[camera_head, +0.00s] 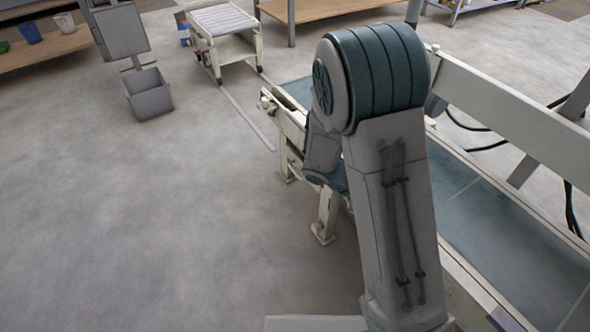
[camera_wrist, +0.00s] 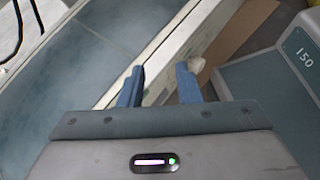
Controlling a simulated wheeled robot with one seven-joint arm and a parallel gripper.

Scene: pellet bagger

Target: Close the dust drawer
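I cannot make out the dust drawer in either view. My gripper (camera_wrist: 160,72) shows in the wrist view with its two blue fingers apart and nothing clearly held between them. The pale side rail (camera_wrist: 148,60) of a conveyor passes behind the fingers. A small whitish knob (camera_wrist: 197,65) appears beside the right finger; I cannot tell if they touch. In the head view my arm hides the gripper and part of the conveyor.
The blue-grey conveyor belt (camera_head: 495,225) runs along the right, with a pale beam (camera_head: 515,105) above it. A grey bin (camera_head: 148,94) and a roller cart (camera_head: 222,30) stand at the back left. The left floor is clear.

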